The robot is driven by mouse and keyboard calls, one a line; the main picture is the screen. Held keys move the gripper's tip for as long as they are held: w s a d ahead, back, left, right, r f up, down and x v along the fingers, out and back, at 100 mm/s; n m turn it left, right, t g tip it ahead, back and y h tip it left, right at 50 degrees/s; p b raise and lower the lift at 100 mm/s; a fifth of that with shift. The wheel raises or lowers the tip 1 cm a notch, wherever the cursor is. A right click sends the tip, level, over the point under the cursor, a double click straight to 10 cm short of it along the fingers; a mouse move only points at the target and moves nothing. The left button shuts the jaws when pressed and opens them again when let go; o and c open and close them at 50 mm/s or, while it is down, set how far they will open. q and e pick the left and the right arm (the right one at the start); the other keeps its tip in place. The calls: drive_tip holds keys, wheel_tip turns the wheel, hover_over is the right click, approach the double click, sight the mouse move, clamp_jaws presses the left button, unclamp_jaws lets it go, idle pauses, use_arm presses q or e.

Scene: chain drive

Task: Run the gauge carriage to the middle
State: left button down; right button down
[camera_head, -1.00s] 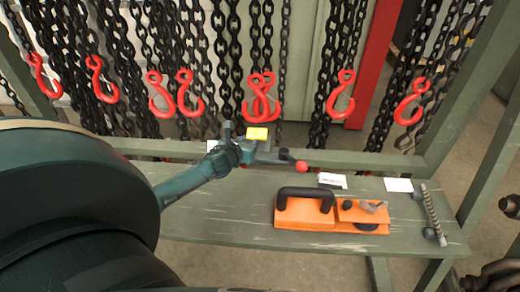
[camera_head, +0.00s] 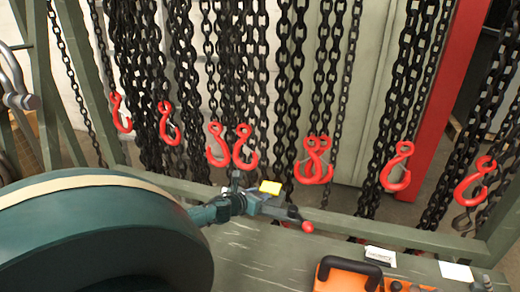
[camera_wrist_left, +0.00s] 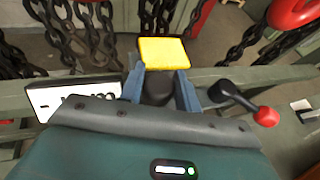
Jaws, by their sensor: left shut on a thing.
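My left gripper (camera_head: 262,202) reaches in from the left to the bench's rear rail. In the left wrist view its two blue-grey fingers (camera_wrist_left: 160,92) are shut on a dark rounded piece (camera_wrist_left: 157,88). A yellow plate (camera_head: 270,187) sits just beyond the fingertips and hides part of that piece; it also shows in the left wrist view (camera_wrist_left: 163,53). A black lever with a red ball (camera_head: 308,227) juts out to the right of the fingers. I cannot tell for sure which of these parts is the gauge carriage. My right gripper is not in view.
Black chains with red hooks (camera_head: 316,160) hang behind the bench (camera_head: 250,258). An orange tool with a black handle (camera_head: 350,275) is at the front right, near white cards (camera_head: 381,256).

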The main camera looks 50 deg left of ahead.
use_arm(q)
drive_tip(key=c, duration=1)
unclamp_jaws()
drive_tip(key=p+v, duration=0.1)
drive_tip(key=v, duration=1.2)
drive_tip(key=shift+s+d, duration=0.1)
